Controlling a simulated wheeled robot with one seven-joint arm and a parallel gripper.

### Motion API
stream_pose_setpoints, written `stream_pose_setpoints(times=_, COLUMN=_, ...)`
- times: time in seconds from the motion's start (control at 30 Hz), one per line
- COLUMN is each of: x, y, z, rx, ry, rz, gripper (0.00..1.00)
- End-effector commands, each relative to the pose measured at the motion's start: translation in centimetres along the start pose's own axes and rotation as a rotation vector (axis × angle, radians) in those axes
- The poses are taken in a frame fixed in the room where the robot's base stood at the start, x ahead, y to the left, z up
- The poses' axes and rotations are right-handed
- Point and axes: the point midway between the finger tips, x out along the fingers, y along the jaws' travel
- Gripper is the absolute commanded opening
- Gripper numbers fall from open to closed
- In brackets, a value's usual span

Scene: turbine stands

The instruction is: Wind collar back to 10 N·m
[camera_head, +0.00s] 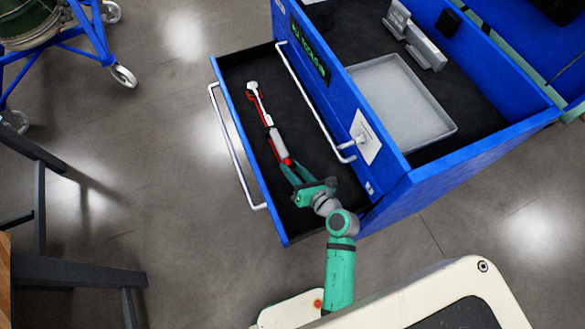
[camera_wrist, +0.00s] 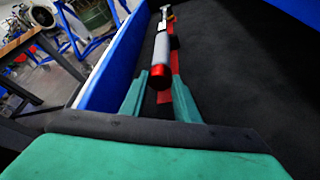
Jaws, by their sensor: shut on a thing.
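A torque wrench (camera_head: 265,110) with a silver head, grey collar and red handle end lies in the open blue drawer (camera_head: 233,125), over a red strip on the dark liner. My gripper (camera_head: 286,166) is at the wrench's handle end, low in the drawer. In the wrist view the wrench (camera_wrist: 162,48) runs away from me, and my green fingers (camera_wrist: 160,95) stand on either side of its red end. The fingers are shut on the wrench near this end. The scale on the collar is too small to read.
The blue cabinet (camera_head: 470,165) stands right of the drawer, with a grey tray (camera_head: 400,100) and metal fixture (camera_head: 415,40) on top. A blue wheeled stand (camera_head: 85,45) is at upper left and a dark-legged table (camera_head: 60,265) at lower left. Floor left of the drawer is clear.

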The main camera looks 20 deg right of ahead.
Motion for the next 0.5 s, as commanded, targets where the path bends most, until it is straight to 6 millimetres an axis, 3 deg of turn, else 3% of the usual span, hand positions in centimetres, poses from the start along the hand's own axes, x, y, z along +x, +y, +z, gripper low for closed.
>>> stream_pose_setpoints(times=0.5, x=-0.05, y=-0.24, z=-0.03, rx=0.148, ry=0.000, rz=0.059, gripper=0.06)
